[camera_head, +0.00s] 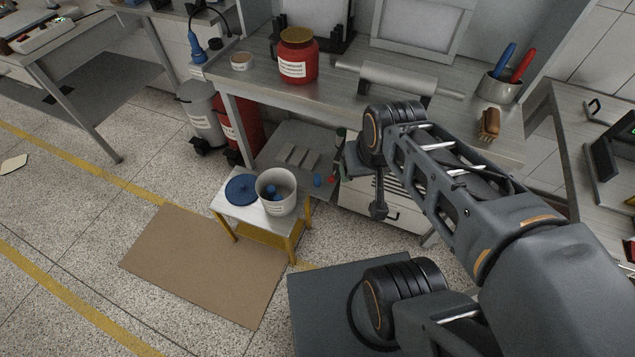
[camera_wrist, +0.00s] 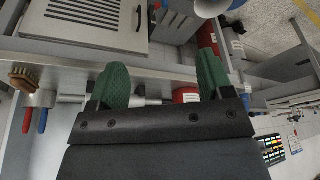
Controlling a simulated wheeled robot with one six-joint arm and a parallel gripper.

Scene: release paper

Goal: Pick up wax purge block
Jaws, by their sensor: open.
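I cannot tell for certain which thing is the wax purge block. Small blue pieces (camera_head: 271,193) lie inside an open white bucket (camera_head: 278,206) on a low stool (camera_head: 259,214). Several flat grey bars (camera_head: 296,156) lie on the shelf under the workbench. My gripper (camera_head: 339,152) is in front of the bench, to the right of and above the stool, partly hidden by my arm. In the wrist view my gripper (camera_wrist: 162,80) shows two green finger pads, wide apart with nothing between them. The bucket's edge shows at the top of the wrist view (camera_wrist: 212,6).
A blue lid (camera_head: 241,189) lies beside the bucket. The workbench (camera_head: 340,97) holds a red jar (camera_head: 298,58), a roller (camera_head: 395,80), a wooden brush (camera_head: 488,123) and a tool cup (camera_head: 498,88). A grey bin (camera_head: 203,115) stands below.

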